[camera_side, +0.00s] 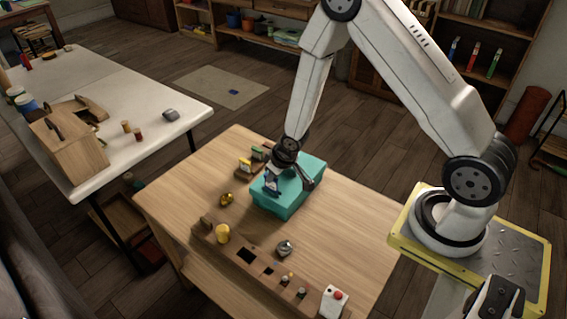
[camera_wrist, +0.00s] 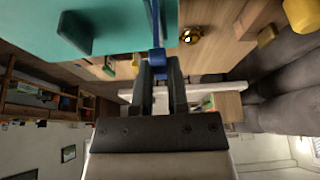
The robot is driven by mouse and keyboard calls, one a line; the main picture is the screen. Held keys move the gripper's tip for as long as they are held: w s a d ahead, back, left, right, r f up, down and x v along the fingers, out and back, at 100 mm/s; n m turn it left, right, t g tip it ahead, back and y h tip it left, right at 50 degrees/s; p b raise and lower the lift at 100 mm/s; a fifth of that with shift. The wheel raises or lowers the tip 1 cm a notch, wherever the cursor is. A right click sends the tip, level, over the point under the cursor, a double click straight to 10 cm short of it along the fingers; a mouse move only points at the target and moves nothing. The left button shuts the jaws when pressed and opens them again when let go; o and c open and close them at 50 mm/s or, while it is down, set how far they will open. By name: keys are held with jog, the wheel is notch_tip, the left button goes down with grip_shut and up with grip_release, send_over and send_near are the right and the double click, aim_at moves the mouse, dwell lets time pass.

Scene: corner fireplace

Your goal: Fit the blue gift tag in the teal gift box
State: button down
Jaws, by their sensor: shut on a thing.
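The teal gift box (camera_side: 289,202) stands near the far right part of the wooden table. It fills the upper left of the wrist view (camera_wrist: 140,14), with a dark rectangular patch that looks like an opening. The blue gift tag is a thin blue piece (camera_wrist: 157,27) between my fingertips. My gripper (camera_wrist: 159,62) is shut on it. In the side view my gripper (camera_side: 274,176) is over the left part of the box, with the tag (camera_side: 271,186) below it. I cannot tell whether the tag touches the box.
A wooden block with slots (camera_side: 247,262) lies along the near edge, with a yellow cylinder (camera_side: 222,233) on it. A small gold object (camera_side: 227,198) is left of the box. A round metal object (camera_side: 284,247) sits nearer.

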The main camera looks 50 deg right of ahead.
jog(key=shift+f, duration=0.2)
jog(key=c, duration=0.5)
grip_release()
jog(key=shift+c, duration=0.2)
jog(key=shift+r, duration=0.2)
jog(key=v, duration=0.7)
jog(key=shift+r, duration=0.2)
jog(key=shift+s, duration=0.15)
jog(key=s+a+r+g, duration=0.2)
jog(key=s+a+r, duration=0.1)
jog(key=s+r, duration=0.8)
jog(key=shift+s+a, duration=0.2)
jog(key=shift+a, duration=0.15)
